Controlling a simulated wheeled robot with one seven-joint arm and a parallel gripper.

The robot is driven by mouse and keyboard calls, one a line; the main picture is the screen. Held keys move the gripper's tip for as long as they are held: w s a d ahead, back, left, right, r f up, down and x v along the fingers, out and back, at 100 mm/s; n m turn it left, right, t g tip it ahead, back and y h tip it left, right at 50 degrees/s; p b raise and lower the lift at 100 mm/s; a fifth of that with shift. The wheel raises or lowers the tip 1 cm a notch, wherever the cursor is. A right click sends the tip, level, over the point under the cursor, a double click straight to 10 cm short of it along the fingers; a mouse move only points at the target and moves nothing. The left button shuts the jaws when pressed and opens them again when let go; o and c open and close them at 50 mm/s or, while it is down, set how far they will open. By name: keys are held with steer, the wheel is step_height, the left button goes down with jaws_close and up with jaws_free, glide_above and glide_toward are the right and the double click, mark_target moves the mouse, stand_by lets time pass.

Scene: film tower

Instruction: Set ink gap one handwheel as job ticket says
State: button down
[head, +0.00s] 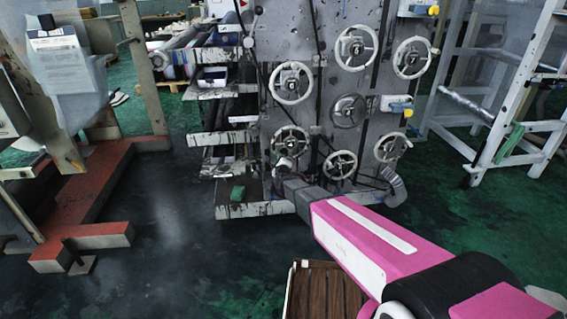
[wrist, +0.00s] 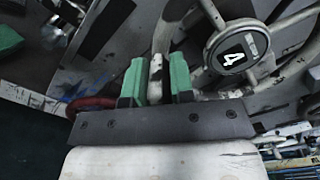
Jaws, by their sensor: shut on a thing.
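A pale handwheel (head: 291,141) sits low on the left of the grey machine panel. In the wrist view a pale handwheel (wrist: 240,52) fills the upper right, with a dark round hub and a white label that looks like a 4. My gripper (wrist: 157,80), with green finger pads, is shut on a pale part of this wheel, seemingly its rim. In the head view my gripper (head: 284,168) is at the lower edge of the low left wheel, its fingertips hard to make out. A printed sheet (head: 55,50) hangs at the far left, its text unreadable.
Other handwheels stand close by: one at lower right (head: 340,166), a dark one (head: 348,111) above it. A shelf rack (head: 225,140) adjoins the panel's left. A red-based frame (head: 90,190) stands at left, a white frame (head: 515,90) at right.

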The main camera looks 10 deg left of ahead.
steer(key=shift+s+a+r+m, duration=0.15)
steer(key=shift+a+r+m, duration=0.25)
steer(key=shift+m, duration=0.35)
steer(key=shift+s+a+r+m, duration=0.1)
steer(key=shift+a+r+m, duration=0.2)
steer(key=shift+r+m, duration=0.35)
steer(key=shift+f, duration=0.1)
steer(key=c, duration=1)
jaws_free()
steer(key=shift+s, duration=0.1)
steer(key=v, duration=1)
steer(key=shift+s, duration=0.3)
